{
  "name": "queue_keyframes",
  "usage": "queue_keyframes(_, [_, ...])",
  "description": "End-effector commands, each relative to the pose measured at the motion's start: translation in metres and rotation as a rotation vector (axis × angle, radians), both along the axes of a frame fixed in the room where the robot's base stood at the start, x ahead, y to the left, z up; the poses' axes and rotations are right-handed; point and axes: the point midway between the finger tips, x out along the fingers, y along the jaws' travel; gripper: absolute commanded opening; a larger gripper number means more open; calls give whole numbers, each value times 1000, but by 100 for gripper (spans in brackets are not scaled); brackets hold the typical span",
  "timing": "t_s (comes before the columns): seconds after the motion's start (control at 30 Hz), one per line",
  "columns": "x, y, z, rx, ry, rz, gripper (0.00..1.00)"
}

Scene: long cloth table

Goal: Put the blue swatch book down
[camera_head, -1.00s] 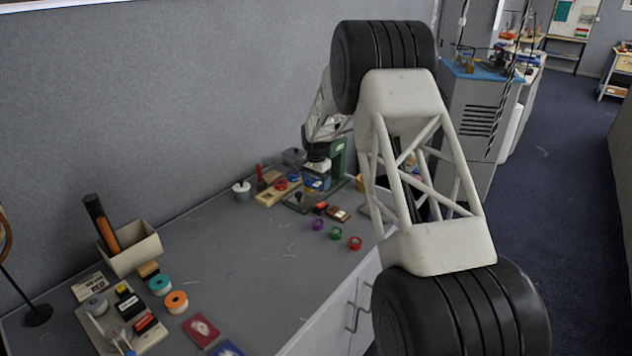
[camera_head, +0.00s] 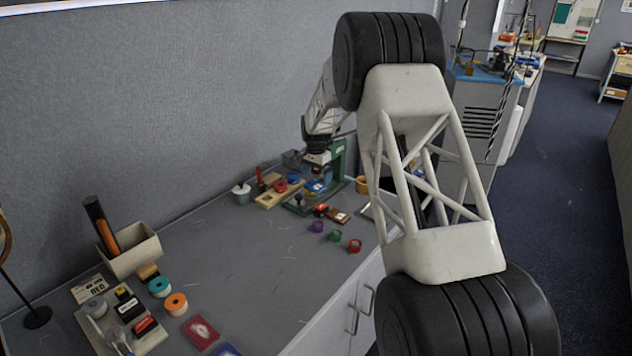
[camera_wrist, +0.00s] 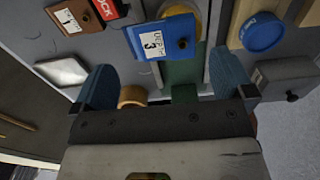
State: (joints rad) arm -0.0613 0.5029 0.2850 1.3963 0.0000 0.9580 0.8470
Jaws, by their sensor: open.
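The blue swatch book (camera_wrist: 160,40), with a white label marked 3 and a dark rivet, lies just beyond my fingertips in the wrist view. It is not between the fingers. In the head view it is a small blue patch (camera_head: 315,187) at the green press (camera_head: 338,165). My gripper (camera_wrist: 163,80) is open and empty, its two blue fingers spread wide. In the head view my gripper (camera_head: 318,168) is small and hangs over the press area. What the book rests on is not clear.
A brown swatch book (camera_wrist: 72,14) and a blue round lid (camera_wrist: 262,32) lie close by. A grey box (camera_wrist: 285,78) is near the right finger. Purple, green and red rolls (camera_head: 334,236) stand in front. The middle of the table is bare.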

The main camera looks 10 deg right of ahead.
Motion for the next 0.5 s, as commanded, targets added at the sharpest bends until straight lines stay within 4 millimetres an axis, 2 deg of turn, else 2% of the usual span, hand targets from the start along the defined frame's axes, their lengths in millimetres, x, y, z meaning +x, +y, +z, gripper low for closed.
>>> queue_keyframes(0.2, [0,0,38,1,-4,0,100])
queue_keyframes(0.5, [0,0,73,0,-1,0,100])
